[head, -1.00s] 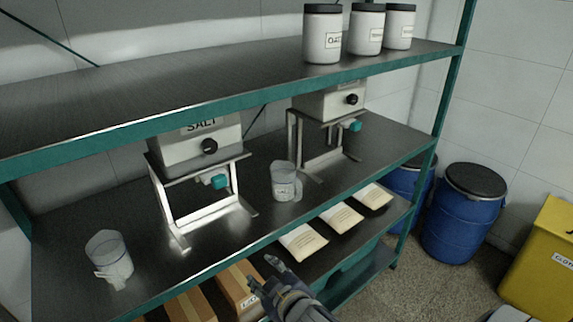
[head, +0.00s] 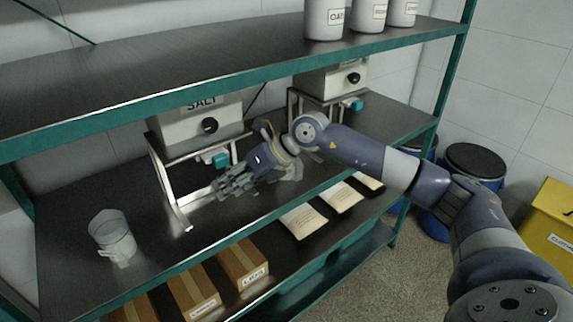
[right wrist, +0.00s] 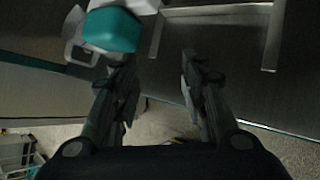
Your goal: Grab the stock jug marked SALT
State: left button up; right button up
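A clear jug (head: 112,238) stands upright on the left of the middle shelf; I cannot read any marking on it. A second clear jug (head: 293,172) is mostly hidden behind my right wrist. A grey dispenser marked SALT (head: 197,122), with a teal tap (head: 215,160), stands on a metal frame between them. My right gripper (head: 228,184) is over the shelf, in front of that frame and to the right of the left jug, apart from it. In the right wrist view its fingers (right wrist: 160,82) are spread and empty, with the teal tap (right wrist: 112,30) near the left finger. My left gripper is not in view.
The upper shelf (head: 180,85) overhangs the work area and carries several white jars (head: 325,18). Another dispenser (head: 330,80) stands farther right. Pale packets (head: 303,222) and cardboard boxes (head: 243,265) lie below. The shelf between the left jug and the frame is clear.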

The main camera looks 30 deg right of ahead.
jog(key=d+m+h, duration=0.1)
jog(key=d+h, duration=0.4)
jog(key=d, duration=0.8)
jog(key=m+g+h, duration=0.1)
jog(key=h, duration=0.1)
send_near(301, 171)
jog(key=shift+g, duration=0.3)
jog(key=x, duration=0.2)
jog(key=p+x, duration=0.1)
jog(key=x, duration=0.3)
jog(key=shift+w+a+r, duration=0.1)
jog(key=shift+w+a, duration=0.1)
jog(key=shift+a, duration=0.1)
jog(key=p+x, duration=0.2)
jog(key=x, duration=0.1)
jog(key=p+x, duration=0.1)
jog(key=x, duration=0.1)
jog(key=shift+w+d, duration=0.1)
jog(key=shift+d, duration=0.15)
jog(key=shift+w+f, duration=0.1)
jog(key=shift+f, duration=0.3)
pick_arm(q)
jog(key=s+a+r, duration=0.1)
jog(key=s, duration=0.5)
pick_arm(e)
jog(key=shift+r, duration=0.1)
grip_shut()
